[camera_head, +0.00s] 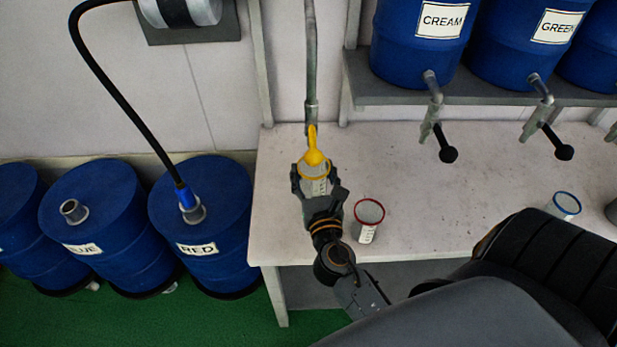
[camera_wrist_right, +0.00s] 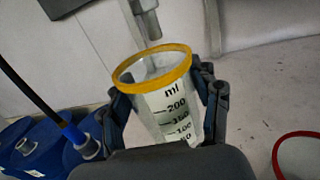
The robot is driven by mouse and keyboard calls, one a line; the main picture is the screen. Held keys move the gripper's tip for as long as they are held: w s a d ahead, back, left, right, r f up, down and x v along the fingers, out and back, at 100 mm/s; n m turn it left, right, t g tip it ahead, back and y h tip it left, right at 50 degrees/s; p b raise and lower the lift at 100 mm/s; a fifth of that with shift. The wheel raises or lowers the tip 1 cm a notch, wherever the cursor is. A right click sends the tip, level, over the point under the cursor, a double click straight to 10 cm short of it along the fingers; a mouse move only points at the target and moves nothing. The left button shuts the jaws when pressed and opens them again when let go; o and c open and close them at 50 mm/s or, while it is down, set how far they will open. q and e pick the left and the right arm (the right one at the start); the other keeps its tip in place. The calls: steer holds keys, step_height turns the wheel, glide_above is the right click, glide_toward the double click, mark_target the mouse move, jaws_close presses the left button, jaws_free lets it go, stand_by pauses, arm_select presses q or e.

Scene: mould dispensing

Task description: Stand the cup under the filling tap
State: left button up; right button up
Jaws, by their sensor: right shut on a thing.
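A clear cup with a yellow rim (camera_head: 314,170) and a millilitre scale stands upright between the fingers of my right gripper (camera_head: 318,186), which is shut on it. The wrist view also shows the cup (camera_wrist_right: 165,95), looking empty, and the gripper fingers (camera_wrist_right: 165,112) on both sides. The filling tap (camera_head: 311,112) comes down a grey pipe, with a yellow handle (camera_head: 314,148) overlapping the cup's far rim in the head view. In the wrist view the tap's grey end (camera_wrist_right: 148,20) shows just beyond the far rim. I cannot tell whether the cup touches the bench. My left gripper is not in view.
A red-rimmed cup (camera_head: 369,213) stands on the white bench (camera_head: 290,215) close right of my gripper; a blue-rimmed cup (camera_head: 565,205) is farther right. Taps of the CREAM (camera_head: 425,45) and GREEN (camera_head: 520,45) drums overhang the bench. Bench between is clear. The RED drum (camera_head: 205,225) stands left.

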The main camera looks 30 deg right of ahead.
mark_target(311, 170)
steer(key=w+d+f, duration=0.1)
steer(key=f, duration=0.1)
steer(key=w+f+b, duration=0.1)
steer(key=w, duration=0.1)
steer(key=w+d+f+b, duration=0.1)
steer(key=w+f, duration=0.1)
steer(key=shift+d+f, duration=0.35)
steer(key=f+b, duration=0.2)
steer(key=f, duration=0.1)
steer(key=shift+w+d+f, duration=0.1)
steer(key=shift+w+d, duration=0.1)
steer(key=shift+w, duration=0.15)
steer(key=shift+f, duration=0.4)
steer(key=shift+f+b, duration=0.2)
steer(key=shift+b, duration=0.1)
steer(key=o, duration=1)
steer(key=shift+r, duration=0.15)
